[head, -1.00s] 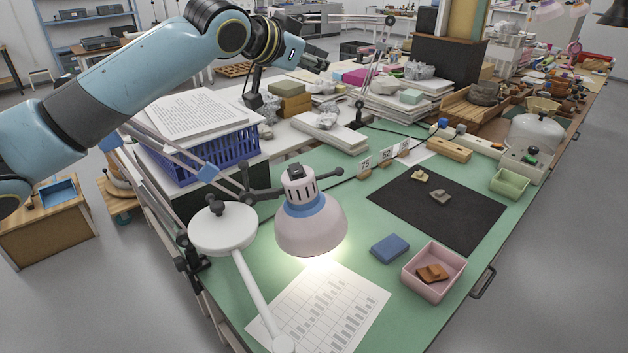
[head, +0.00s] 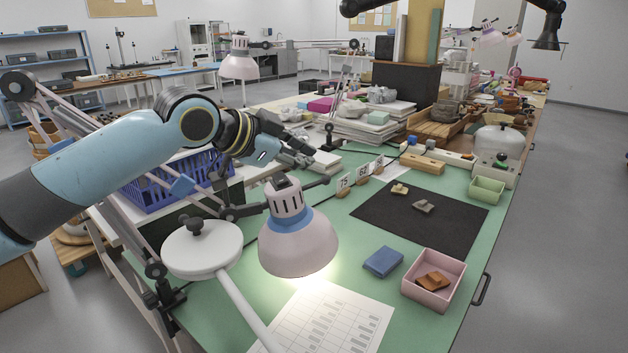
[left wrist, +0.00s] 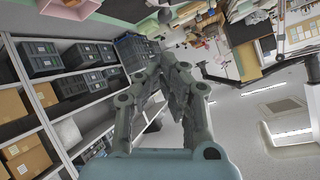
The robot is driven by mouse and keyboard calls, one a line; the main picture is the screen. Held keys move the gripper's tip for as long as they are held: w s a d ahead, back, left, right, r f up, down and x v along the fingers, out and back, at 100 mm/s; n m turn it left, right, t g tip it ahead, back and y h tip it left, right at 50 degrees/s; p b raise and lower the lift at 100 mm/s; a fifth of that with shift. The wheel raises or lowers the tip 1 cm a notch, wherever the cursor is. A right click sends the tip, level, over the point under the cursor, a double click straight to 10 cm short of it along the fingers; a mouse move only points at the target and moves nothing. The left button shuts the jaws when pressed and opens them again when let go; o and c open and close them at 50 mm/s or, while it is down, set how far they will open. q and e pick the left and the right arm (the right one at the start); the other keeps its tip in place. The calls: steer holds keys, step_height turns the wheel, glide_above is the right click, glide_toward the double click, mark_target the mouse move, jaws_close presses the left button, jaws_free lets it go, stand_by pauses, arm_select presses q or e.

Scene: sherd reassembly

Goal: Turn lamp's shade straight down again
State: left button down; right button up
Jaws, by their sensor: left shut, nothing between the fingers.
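The desk lamp's shade (head: 298,247) is pale pink with a blue collar and a slotted cap, in the head view. Its opening faces down, with a slight tilt that I cannot judge exactly. It casts light on a printed sheet (head: 330,318) below. The lamp's jointed arm (head: 240,212) reaches it from the left, beside a round white disc (head: 201,248). My left gripper (head: 306,154) is shut and empty, above and behind the lamp's cap in the picture, apart from it. Its fingers also show in the left wrist view (left wrist: 168,65), where I make out no lamp shade.
A blue block (head: 383,262) and a pink tray (head: 434,282) with brown sherds stand right of the lamp. A black mat (head: 440,230) holds small sherds. Number cards (head: 362,171) stand behind it. A blue basket (head: 165,190) lies beneath my left arm. Green table is bare around the blue block.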

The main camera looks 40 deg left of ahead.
mark_target(328, 180)
arm_select(q)
steer(key=w+f, duration=0.4)
steer(key=f, duration=0.1)
steer(key=shift+w+a+f, duration=0.1)
steer(key=shift+w+a, duration=0.05)
steer(key=shift+w+f, duration=0.1)
arm_select(e)
steer(key=shift+a+f, duration=0.1)
steer(key=shift+f, duration=0.15)
arm_select(q)
steer(key=shift+w+d+f+b, duration=0.2)
steer(key=shift+f+b, duration=0.15)
steer(key=shift+f, duration=0.25)
steer(key=shift+w+d+f+b, duration=0.1)
steer(key=shift+w+f+b, duration=0.1)
steer(key=shift+f+b, duration=0.25)
arm_select(e)
steer(key=shift+f, duration=0.45)
arm_select(q)
steer(key=shift+a, duration=0.1)
